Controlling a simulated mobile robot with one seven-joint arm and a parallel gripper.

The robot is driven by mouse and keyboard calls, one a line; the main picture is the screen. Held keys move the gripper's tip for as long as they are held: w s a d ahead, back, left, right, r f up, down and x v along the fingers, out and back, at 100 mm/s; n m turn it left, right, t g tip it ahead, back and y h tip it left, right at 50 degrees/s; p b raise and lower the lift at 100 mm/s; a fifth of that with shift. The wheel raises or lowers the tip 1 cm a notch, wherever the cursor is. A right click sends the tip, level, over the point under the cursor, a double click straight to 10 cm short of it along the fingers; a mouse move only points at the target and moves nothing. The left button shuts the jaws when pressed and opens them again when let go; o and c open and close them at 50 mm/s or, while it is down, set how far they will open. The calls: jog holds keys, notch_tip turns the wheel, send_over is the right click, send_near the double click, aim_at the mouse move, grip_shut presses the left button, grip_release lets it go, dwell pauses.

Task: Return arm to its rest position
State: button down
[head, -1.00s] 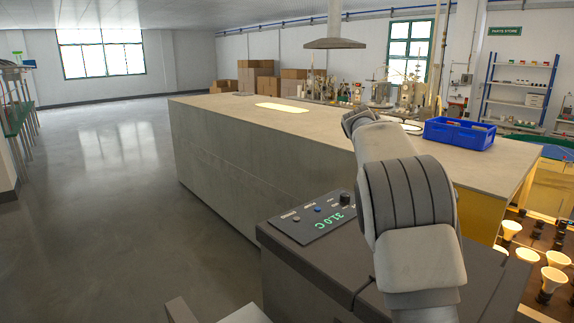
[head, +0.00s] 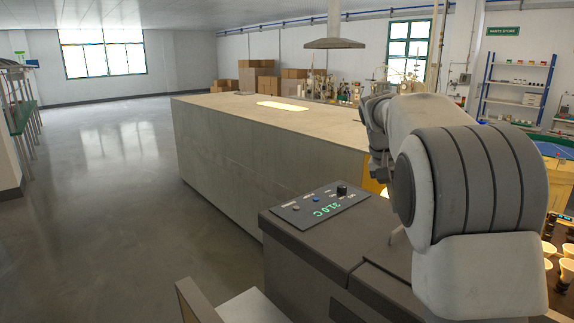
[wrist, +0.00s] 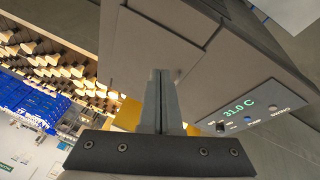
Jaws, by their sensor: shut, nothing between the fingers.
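My arm rises at the right of the head view, folded close to the camera and covering part of the bench. My gripper is hidden behind the arm in the head view. In the wrist view my gripper (wrist: 162,75) is shut, its two grey fingers together with nothing between them. The fingers point toward the dark cabinet with the control panel (wrist: 250,112), which reads 31.0 C. I cannot tell how far the fingertips are from the cabinet.
The cabinet panel (head: 318,206) also shows in the head view, below the long bench (head: 235,112). Several bulbs stand in a rack (wrist: 60,62) beside the cabinet. A blue crate (wrist: 40,98) shows in the wrist view. Open floor (head: 110,190) lies to the left.

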jog(key=s+a+f+n+t+y, duration=0.1)
jog(key=s+a+n, duration=0.1)
jog(key=s, duration=0.8)
jog(key=s+a+f+n+t+y, duration=0.1)
jog(key=s+a, duration=0.4)
jog(key=s, duration=0.6)
jog(key=s+a+f+n+t+y, duration=0.1)
jog(key=s+a+f+n+t, duration=0.1)
jog(key=s, duration=0.9)
jog(key=shift+a+n+y, duration=0.4)
jog(key=shift+a, duration=0.45)
jog(key=shift+f, duration=0.1)
